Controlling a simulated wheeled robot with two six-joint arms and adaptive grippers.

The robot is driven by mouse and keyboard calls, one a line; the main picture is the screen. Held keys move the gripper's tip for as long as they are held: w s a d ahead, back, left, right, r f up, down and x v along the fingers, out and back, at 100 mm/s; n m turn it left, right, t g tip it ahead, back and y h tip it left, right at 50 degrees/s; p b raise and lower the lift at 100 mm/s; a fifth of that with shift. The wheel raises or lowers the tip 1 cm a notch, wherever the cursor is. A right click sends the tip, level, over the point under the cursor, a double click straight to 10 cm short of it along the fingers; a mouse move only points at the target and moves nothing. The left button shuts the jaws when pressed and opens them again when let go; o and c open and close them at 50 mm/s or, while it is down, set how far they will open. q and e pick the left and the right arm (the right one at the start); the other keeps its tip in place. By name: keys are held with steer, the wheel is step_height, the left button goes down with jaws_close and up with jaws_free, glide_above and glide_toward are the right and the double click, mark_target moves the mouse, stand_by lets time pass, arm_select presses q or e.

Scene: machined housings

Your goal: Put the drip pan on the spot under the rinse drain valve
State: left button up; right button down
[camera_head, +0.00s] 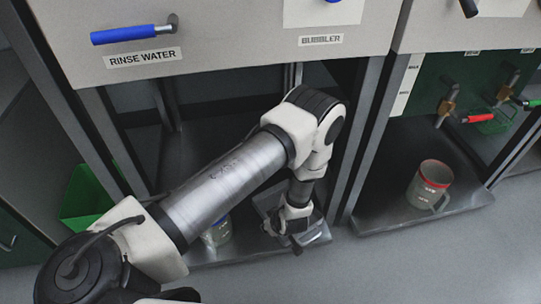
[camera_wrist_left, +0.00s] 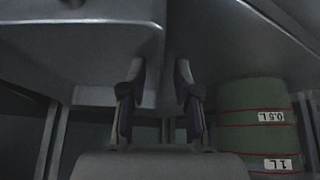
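The drip pan appears to be the shallow grey metal tray (camera_head: 318,236) on the low shelf below the BUBBLER label. My left gripper (camera_head: 292,240) points down at it. In the left wrist view the fingers of my left gripper (camera_wrist_left: 158,95) are spread apart, with the edge of a grey pan-like surface (camera_wrist_left: 75,45) running between them. I cannot tell whether they touch it. A blue-handled valve (camera_head: 135,33) is on the panel above the RINSE WATER label. The spot under it is partly hidden by my left arm. My right gripper is not in view.
A jug (camera_head: 217,236) stands on the shelf, partly behind my arm. A graduated container (camera_wrist_left: 258,115) is close right of the fingers in the wrist view. A green bin (camera_head: 85,200) is at left, a red-rimmed mug (camera_head: 430,185) at right. Frame posts (camera_head: 365,130) stand beside the shelf.

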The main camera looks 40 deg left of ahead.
arm_select(q)
steer(key=shift+r, duration=0.3)
steer(key=p+v, duration=0.6)
steer(key=v, duration=0.5)
steer(key=shift+d+r, duration=0.25)
steer(key=shift+r, duration=0.05)
